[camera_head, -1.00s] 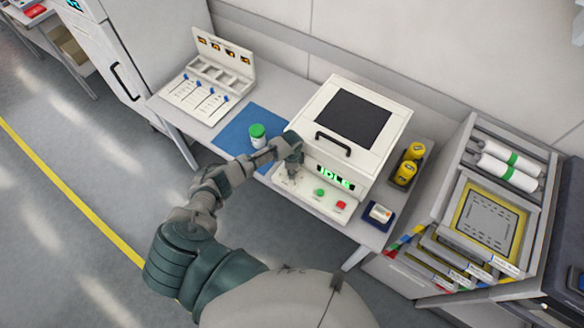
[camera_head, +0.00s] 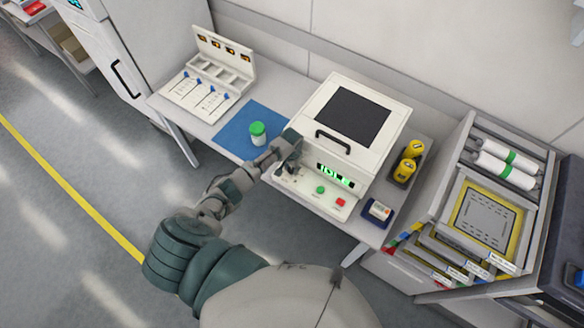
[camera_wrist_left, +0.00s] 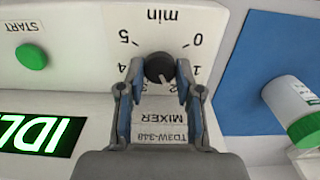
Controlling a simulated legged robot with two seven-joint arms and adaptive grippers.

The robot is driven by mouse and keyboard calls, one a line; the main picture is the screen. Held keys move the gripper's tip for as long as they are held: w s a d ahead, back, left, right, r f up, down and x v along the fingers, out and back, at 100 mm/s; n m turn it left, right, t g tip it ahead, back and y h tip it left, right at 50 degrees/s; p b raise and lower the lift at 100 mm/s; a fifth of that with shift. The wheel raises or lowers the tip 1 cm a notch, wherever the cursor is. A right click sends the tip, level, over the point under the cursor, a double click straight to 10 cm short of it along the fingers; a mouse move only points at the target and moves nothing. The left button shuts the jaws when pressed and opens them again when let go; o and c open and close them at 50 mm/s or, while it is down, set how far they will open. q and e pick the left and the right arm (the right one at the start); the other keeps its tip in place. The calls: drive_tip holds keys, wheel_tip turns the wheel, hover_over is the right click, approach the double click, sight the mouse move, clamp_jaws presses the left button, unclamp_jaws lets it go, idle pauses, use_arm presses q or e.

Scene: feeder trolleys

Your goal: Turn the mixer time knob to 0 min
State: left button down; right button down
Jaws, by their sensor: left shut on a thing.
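The mixer (camera_head: 378,152) is a white box with a dark lid window and a sloped front panel. Its display glows green and seems to read IDLE (camera_wrist_left: 40,135). The dark round time knob (camera_wrist_left: 159,67) sits in a dial marked 0 to 5 min, upside down in the left wrist view. A light mark on the knob seems to point between 2 and 3. My left gripper (camera_wrist_left: 158,85) is shut on the knob, one finger on each side. In the head view my left gripper (camera_head: 285,168) covers the knob at the panel's left end. My right gripper is not in view.
A green start button (camera_head: 320,190) and a red button (camera_head: 340,202) are on the panel. A green-capped jar (camera_head: 257,137) stands on a blue mat (camera_head: 229,137) left of the mixer. Yellow containers (camera_head: 408,167) stand to its right.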

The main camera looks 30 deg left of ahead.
use_arm(q)
drive_tip(key=n, duration=0.5)
drive_tip(key=shift+n, duration=0.3)
drive_tip(key=n, duration=0.4)
drive_tip(key=shift+s, duration=0.1)
drive_tip(key=n, duration=0.5)
drive_tip(key=shift+f+n, duration=0.1)
drive_tip(key=shift+n, duration=2.6)
drive_tip(key=c, duration=0.8)
unclamp_jaws()
drive_tip(key=shift+o, duration=0.2)
